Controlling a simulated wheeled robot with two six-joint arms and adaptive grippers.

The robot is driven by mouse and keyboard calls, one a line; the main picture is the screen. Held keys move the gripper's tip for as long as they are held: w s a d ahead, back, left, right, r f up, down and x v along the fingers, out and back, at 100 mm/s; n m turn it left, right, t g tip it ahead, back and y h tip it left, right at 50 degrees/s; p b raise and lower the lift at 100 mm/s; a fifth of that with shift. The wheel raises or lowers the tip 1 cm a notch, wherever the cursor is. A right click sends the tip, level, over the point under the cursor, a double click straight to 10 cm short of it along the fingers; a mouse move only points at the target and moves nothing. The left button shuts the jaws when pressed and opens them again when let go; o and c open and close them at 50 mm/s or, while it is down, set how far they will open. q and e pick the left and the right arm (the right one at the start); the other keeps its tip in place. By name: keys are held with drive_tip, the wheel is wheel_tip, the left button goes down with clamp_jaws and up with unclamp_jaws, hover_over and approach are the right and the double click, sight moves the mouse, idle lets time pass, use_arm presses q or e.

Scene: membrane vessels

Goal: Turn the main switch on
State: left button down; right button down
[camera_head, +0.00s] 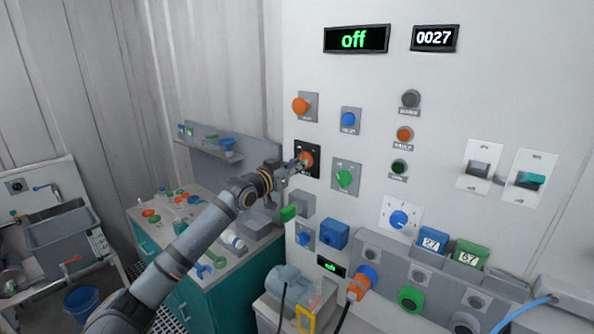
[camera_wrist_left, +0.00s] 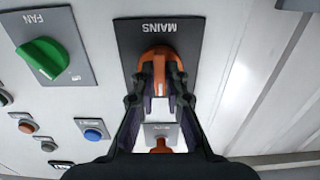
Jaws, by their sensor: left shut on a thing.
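The main switch is an orange rotary knob (camera_head: 307,158) on a black plate on the white panel. In the left wrist view the knob (camera_wrist_left: 160,60) sits on the black plate (camera_wrist_left: 137,36) marked MAINS, seen upside down. My left gripper (camera_head: 300,165) reaches the panel from the left, and its fingers (camera_wrist_left: 160,85) are shut on the knob's grip from both sides. The display (camera_head: 356,39) at the top of the panel reads "off" in green. My right gripper is not in view.
Close around the switch are a green FAN knob (camera_head: 343,179), a blue button (camera_head: 348,119) and an orange mushroom button (camera_head: 301,106). A second display (camera_head: 435,38) reads 0027.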

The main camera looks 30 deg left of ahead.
use_arm(q)
drive_tip(key=shift+a+r+m+b, duration=0.1)
drive_tip(key=shift+m+b, duration=0.25)
drive_tip(key=shift+m, duration=1.6)
drive_tip(key=shift+r+m+b, duration=0.1)
drive_tip(key=shift+m+b, duration=0.25)
drive_tip(key=shift+m, duration=1.9)
drive_tip(key=c, duration=1.3)
unclamp_jaws()
drive_tip(key=shift+a, duration=0.15)
drive_tip(key=o, duration=0.7)
drive_tip(key=shift+w+d+f, duration=0.2)
drive_tip(key=shift+w+f, duration=0.05)
drive_tip(key=shift+w, duration=0.1)
drive_tip(key=shift+s, duration=0.1)
wheel_tip(320, 180, up, 10)
